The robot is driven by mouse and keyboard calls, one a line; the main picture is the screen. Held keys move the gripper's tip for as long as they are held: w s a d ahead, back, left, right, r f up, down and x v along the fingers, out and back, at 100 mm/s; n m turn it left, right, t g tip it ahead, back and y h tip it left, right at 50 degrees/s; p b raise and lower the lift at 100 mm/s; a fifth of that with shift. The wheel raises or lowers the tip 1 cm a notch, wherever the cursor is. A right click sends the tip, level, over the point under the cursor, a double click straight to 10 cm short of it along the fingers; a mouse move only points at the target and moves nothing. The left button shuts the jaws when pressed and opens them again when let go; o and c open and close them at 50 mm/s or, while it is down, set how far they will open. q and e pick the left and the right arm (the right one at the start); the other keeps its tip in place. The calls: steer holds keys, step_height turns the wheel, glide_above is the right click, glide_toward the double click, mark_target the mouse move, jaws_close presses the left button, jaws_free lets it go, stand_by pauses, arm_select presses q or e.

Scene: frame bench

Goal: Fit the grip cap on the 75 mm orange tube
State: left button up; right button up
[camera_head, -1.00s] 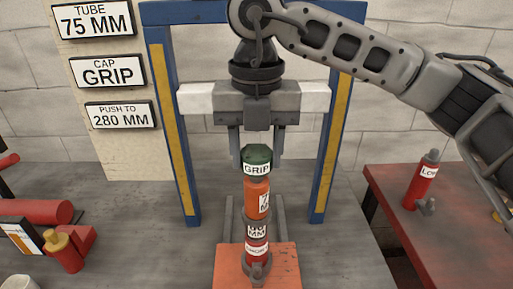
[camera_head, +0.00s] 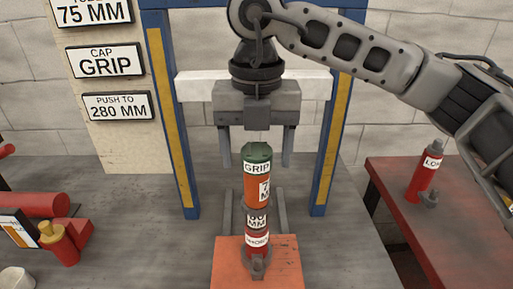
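The green grip cap (camera_head: 257,153), with a white GRIP label, sits upright on top of the orange tube (camera_head: 250,193). No gap shows between cap and tube. The tube stands upright on a stack with a grey MM-labelled part (camera_head: 257,220) and a red labelled base (camera_head: 257,242). My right gripper (camera_head: 256,160) points down above the stack. Its two fingers are spread wide, one on each side of the cap, with visible space between them and the cap. It holds nothing. My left gripper is out of view.
The stack stands on an orange plate (camera_head: 228,265) between the posts of a blue and yellow frame (camera_head: 171,120). Red parts (camera_head: 60,245) lie on the bench at left. A red bottle (camera_head: 424,180) stands on the red table (camera_head: 390,175) at right. Signs (camera_head: 105,62) hang at upper left.

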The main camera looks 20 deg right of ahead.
mark_target(257, 151)
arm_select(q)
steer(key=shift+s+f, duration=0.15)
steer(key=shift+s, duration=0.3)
arm_select(e)
steer(key=shift+r, duration=0.45)
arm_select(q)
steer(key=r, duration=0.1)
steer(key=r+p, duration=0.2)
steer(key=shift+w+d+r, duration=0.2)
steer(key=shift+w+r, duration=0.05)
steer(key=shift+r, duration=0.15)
arm_select(e)
step_height(257, 151, up, 15)
